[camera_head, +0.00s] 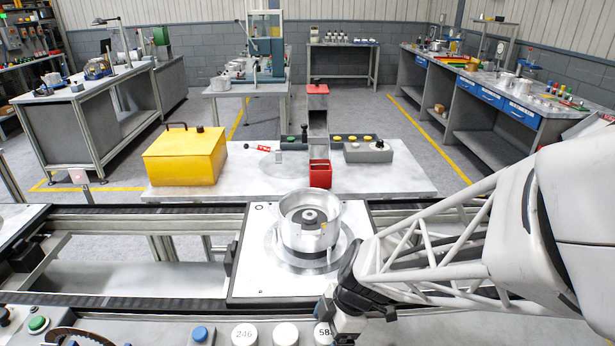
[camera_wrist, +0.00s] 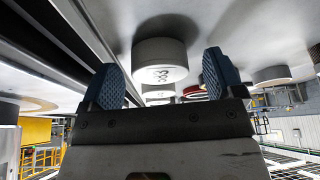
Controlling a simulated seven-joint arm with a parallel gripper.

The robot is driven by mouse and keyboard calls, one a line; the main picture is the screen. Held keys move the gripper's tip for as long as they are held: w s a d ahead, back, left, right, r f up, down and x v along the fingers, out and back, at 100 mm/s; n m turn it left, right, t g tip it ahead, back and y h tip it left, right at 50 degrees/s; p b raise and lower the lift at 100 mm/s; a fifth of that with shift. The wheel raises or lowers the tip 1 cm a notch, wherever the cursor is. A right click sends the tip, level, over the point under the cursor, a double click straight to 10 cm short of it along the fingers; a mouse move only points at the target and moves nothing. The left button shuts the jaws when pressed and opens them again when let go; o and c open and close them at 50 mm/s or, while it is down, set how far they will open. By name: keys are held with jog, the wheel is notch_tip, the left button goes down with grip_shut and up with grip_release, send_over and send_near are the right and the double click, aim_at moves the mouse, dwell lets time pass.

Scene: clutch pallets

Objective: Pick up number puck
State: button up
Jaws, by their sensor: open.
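A white round puck with a dark number, partly readable as 58, stands on the front panel in the head view (camera_head: 322,333), partly covered by my gripper (camera_head: 345,318). In the wrist view, which looks upside down, a white numbered puck (camera_wrist: 160,55) shows between and beyond the two blue ribbed fingers of my gripper (camera_wrist: 162,78). The fingers are apart with a gap between them. I cannot tell how close they are to the puck. Another white puck (camera_head: 244,335) reads 246, and a white puck (camera_head: 286,333) beside it shows no clear number.
A blue button (camera_head: 200,334) and a green button (camera_head: 37,323) sit left along the front panel. A metal clutch housing (camera_head: 310,225) stands on a white pallet (camera_head: 262,291) behind the pucks. A yellow box (camera_head: 185,160) and red bin (camera_head: 320,174) are farther back.

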aim_at(329, 332)
dwell(0.3)
jog(key=c, duration=1)
jog(key=shift+r, duration=0.1)
notch_tip(329, 332, up, 10)
dwell(0.3)
dwell(0.4)
